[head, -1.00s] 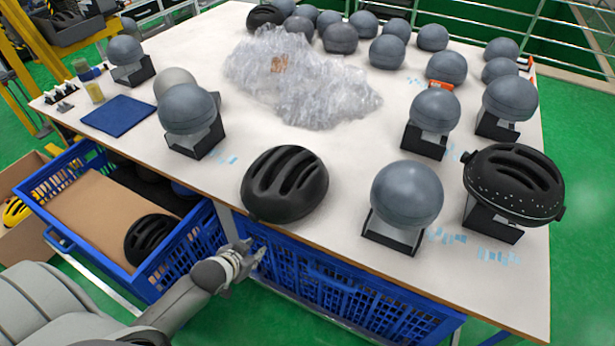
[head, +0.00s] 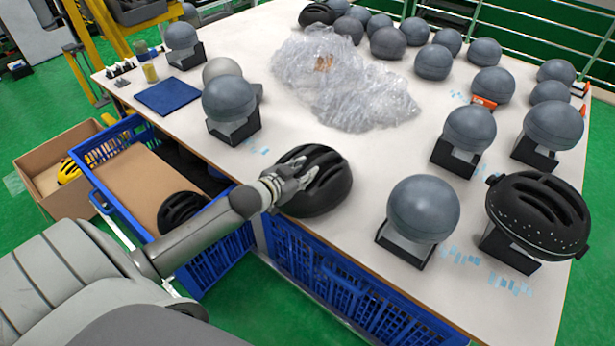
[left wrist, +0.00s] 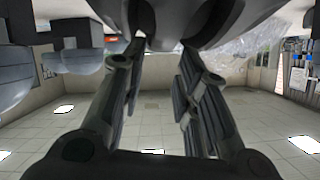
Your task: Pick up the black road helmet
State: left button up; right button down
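A black road helmet (head: 326,185) with long vents lies on the front part of the white table. My left gripper (head: 290,182) is at the helmet's left side and overlaps it in the head view. In the left wrist view, the fingers of my left gripper (left wrist: 162,55) are apart with a gap between them. The helmet's dark shell (left wrist: 210,18) fills the top middle of that view, close to the fingertips. I cannot tell whether they touch it. My right gripper is not in view.
A grey headform (head: 424,208) and a black dotted helmet (head: 538,212) on a stand are to the right. Another headform (head: 229,98) stands behind left. A blue crate (head: 226,266) holds cardboard and another black helmet (head: 180,210). Clear wrap (head: 345,85) lies mid-table.

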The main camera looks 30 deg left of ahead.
pick_arm(q)
jog(key=shift+f+p+x, duration=0.2)
jog(key=shift+p+x, duration=0.1)
jog(key=shift+x, duration=1.1)
jog(key=shift+f+p+x, duration=0.2)
jog(key=shift+p+x, duration=0.05)
jog(key=shift+x, duration=1.1)
jog(key=shift+s+a, duration=0.1)
jog(key=shift+s, duration=0.05)
jog(key=shift+c, duration=0.4)
grip_shut()
